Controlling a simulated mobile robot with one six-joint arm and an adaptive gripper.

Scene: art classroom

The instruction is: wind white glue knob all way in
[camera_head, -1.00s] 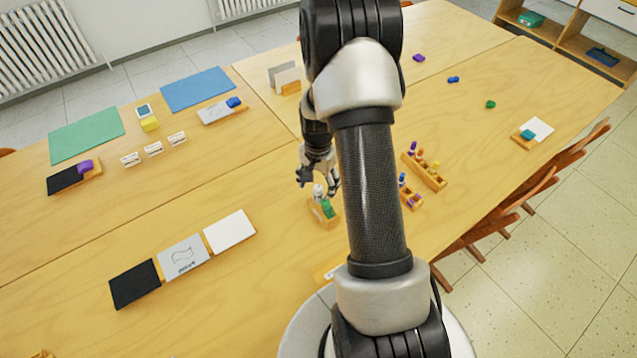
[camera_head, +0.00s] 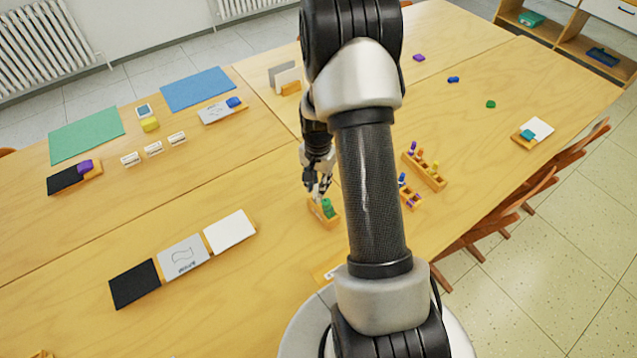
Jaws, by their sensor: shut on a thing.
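A small wooden holder (camera_head: 329,220) stands on the table just left of my forearm, with a green item (camera_head: 327,207) in it. The white glue stick (camera_head: 316,195) stands beside the green item in the holder. My gripper (camera_head: 318,188) points down from above and is shut on the white glue stick. The fingers cover most of it, and its knob cannot be made out at this size.
Wooden racks with small coloured items (camera_head: 425,172) stand right of my forearm. Black, grey and white boards (camera_head: 182,257) lie to the left. Green (camera_head: 86,135) and blue (camera_head: 197,89) sheets lie further back. The table between the boards and the holder is clear.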

